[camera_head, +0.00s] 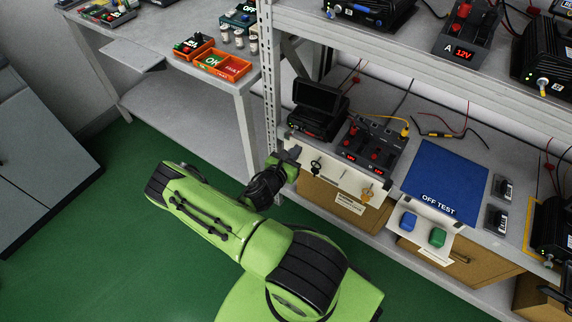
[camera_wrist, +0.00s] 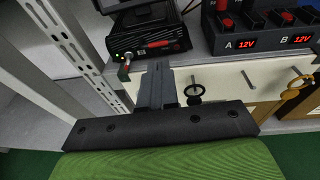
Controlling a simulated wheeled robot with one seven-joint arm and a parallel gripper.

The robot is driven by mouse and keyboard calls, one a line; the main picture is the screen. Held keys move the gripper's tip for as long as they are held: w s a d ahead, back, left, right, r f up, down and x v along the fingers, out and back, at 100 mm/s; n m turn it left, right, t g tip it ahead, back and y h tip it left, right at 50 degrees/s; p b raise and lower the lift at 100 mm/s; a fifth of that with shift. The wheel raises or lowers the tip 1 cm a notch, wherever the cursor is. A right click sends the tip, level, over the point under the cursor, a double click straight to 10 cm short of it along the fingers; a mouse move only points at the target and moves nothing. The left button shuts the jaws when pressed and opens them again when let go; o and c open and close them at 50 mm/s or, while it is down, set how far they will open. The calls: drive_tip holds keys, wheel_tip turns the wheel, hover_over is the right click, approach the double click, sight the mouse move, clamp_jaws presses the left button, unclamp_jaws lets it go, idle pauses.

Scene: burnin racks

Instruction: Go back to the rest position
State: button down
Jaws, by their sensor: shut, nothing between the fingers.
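My green arm reaches from the bottom of the head view toward the rack. My gripper (camera_head: 292,152) is in front of the rack's left end, close to the white panel with hanging keys. In the wrist view my gripper (camera_wrist: 158,68) shows its fingers together with nothing between them. Its fingertips point toward a black device (camera_wrist: 150,40) with a green light and a red-marked front. I cannot tell whether the fingers touch the white panel.
A rack upright (camera_head: 268,75) stands just left of my gripper. A black key (camera_wrist: 194,92) hangs on the panel beside it. A blue OFF TEST mat (camera_head: 445,172) lies on the shelf at right. A side table (camera_head: 190,85) holds orange bins (camera_head: 232,66). Green floor (camera_head: 100,215) is open at left.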

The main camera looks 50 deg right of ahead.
drive_tip(key=p+v, duration=0.1)
drive_tip(key=v, duration=0.4)
drive_tip(key=shift+w+a+f, duration=0.1)
drive_tip(key=shift+w+a, duration=0.05)
drive_tip(key=shift+a, duration=0.2)
